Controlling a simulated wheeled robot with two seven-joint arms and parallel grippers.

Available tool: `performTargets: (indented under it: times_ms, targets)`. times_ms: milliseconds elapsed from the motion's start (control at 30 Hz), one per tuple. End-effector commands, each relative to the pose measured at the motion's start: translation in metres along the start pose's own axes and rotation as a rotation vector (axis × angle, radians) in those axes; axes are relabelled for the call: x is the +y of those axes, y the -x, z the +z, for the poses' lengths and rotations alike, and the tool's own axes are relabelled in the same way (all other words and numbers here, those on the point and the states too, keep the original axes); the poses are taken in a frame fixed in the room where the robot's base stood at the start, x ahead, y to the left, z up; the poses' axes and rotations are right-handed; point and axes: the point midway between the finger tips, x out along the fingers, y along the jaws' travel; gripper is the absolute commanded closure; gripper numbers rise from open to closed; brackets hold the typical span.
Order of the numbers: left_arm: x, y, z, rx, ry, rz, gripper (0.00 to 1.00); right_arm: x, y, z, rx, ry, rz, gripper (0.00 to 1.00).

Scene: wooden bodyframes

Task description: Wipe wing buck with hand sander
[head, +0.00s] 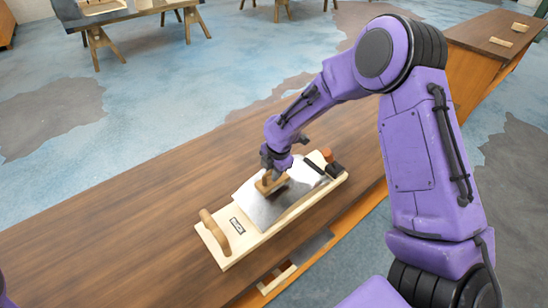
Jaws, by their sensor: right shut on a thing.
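The wing buck is a pale wooden board (222,252) lying on the brown workbench, with a grey metal sheet (259,209) over its middle. The hand sander (266,186) is a small wooden block on the metal sheet. My right gripper (273,172) is shut on the sander from above; its fingertips are partly hidden. My left gripper is out of view; only a sliver of purple shows at the lower left edge.
Dark pieces (335,170) and an orange-brown item (327,155) sit at the board's far end. The workbench (120,240) is bare to the left. Under its front edge is an open shelf with items (277,277). Other tables stand farther away.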

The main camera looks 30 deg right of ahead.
Motion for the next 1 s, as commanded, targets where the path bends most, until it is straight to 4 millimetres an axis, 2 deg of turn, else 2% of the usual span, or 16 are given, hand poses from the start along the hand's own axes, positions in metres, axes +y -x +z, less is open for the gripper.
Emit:
performTargets:
  times_ms: [600, 1000]
  targets:
    - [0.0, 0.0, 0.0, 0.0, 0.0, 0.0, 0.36, 0.015, 0.054, -0.006, 0.002, 0.012, 0.002, 1.0]
    - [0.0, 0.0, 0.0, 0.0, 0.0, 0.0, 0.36, 0.017, 0.06, -0.006, 0.002, 0.013, 0.0, 1.0]
